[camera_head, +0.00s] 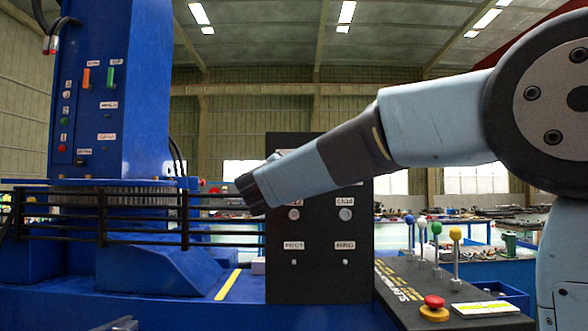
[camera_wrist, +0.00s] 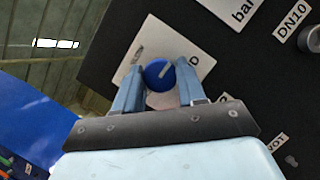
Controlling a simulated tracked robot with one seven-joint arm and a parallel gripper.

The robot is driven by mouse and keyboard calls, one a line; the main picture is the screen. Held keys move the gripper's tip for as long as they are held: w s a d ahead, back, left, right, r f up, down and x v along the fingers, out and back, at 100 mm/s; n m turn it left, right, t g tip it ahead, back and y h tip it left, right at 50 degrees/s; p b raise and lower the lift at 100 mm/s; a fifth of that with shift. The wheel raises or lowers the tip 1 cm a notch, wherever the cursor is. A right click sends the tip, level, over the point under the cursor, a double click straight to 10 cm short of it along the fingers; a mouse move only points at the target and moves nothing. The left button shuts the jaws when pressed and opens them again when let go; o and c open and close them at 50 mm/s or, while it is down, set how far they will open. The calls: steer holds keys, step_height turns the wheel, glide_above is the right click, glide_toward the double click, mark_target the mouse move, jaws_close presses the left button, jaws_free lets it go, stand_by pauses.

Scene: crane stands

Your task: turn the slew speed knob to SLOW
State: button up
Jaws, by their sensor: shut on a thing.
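A round blue knob (camera_wrist: 158,74) with a white pointer line sits on a pale label plate (camera_wrist: 131,58) on the black panel. In the wrist view its pointer aims to the upper right. My gripper (camera_wrist: 160,70) has one finger on each side of the knob and is shut on it. The print on the plate is mostly covered, so I cannot read its positions. In the head view my gripper (camera_head: 248,190) reaches the upper left of the black panel (camera_head: 320,262), and my arm hides the knob there.
Black railings (camera_head: 145,208) run left of the panel, before the blue crane column (camera_head: 115,120). Below right, a console (camera_head: 415,290) carries several ball-topped levers and a red emergency button (camera_head: 434,305). More knobs and labels sit lower on the panel.

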steer(key=shift+f+n, duration=0.3)
steer(key=shift+n, duration=0.1)
steer(key=o, duration=0.8)
steer(key=shift+w, duration=0.1)
steer(key=shift+o, duration=1.3)
steer(key=shift+r, duration=0.15)
steer(key=v, duration=1.4)
steer(key=shift+w+d, duration=0.1)
steer(key=shift+d, duration=0.1)
